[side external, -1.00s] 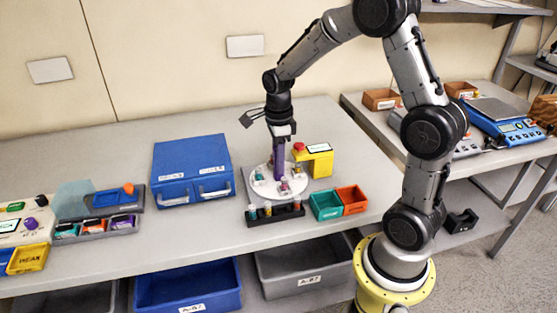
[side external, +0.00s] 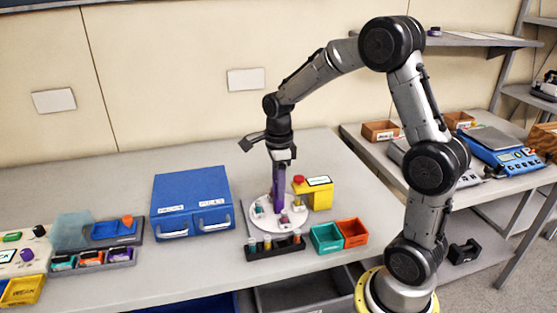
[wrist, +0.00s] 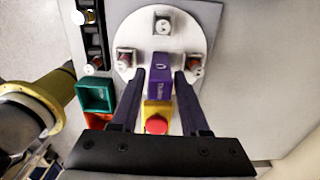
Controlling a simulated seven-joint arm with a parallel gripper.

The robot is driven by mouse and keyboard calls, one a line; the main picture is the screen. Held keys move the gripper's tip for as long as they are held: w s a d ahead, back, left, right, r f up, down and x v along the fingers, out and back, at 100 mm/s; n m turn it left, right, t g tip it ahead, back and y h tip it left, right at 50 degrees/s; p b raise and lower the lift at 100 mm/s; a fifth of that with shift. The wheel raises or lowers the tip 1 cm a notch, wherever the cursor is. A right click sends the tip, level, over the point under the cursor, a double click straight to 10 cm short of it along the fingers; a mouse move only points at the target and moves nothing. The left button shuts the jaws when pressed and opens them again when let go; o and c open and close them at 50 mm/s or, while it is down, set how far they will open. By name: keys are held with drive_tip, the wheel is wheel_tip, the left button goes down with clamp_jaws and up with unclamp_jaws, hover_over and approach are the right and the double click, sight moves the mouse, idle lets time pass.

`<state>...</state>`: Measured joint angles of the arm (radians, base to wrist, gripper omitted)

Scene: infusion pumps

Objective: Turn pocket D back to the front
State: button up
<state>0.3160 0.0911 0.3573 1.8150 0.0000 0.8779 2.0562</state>
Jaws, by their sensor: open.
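A white round turntable (side external: 264,222) stands on the bench; it also shows in the wrist view (wrist: 136,30). A purple upright block (wrist: 161,78) with a white label stands at its middle. Small capped vials sit in pockets around the rim: a top one (wrist: 162,25), a left one (wrist: 124,60) and a right one (wrist: 195,64). I cannot read the pocket letters, so pocket D is not identifiable. My gripper (side external: 279,192) points down over the turntable. Its fingers (wrist: 159,76) are open, one on each side of the purple block, with narrow gaps.
A black vial rack (side external: 260,254) lies in front of the turntable. Green (side external: 326,239) and orange (side external: 353,232) bins stand at its right. A yellow box (side external: 320,196) with a red button (side external: 299,180) is close behind right. A blue case (side external: 192,200) stands left.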

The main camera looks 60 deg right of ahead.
wheel_tip(320, 180, up, 12)
drive_tip(key=shift+f, duration=0.2)
drive_tip(key=s+a+r+n+t, duration=0.3)
drive_tip(key=s+a+r+n, duration=0.35)
drive_tip(key=s+a, duration=0.2)
drive_tip(key=s+a+f+n+t, duration=0.1)
drive_tip(key=s+f+n, duration=0.2)
drive_tip(key=n, duration=0.7)
drive_tip(key=s+a+f+n+t, duration=0.1)
drive_tip(key=s+f+n, duration=0.2)
drive_tip(key=s+n, duration=0.3)
drive_tip(key=n, duration=0.4)
drive_tip(key=shift+s+a+f+n+t, duration=0.2)
drive_tip(key=shift+s+a+n+t, duration=0.1)
drive_tip(key=shift+s+a+n, duration=0.1)
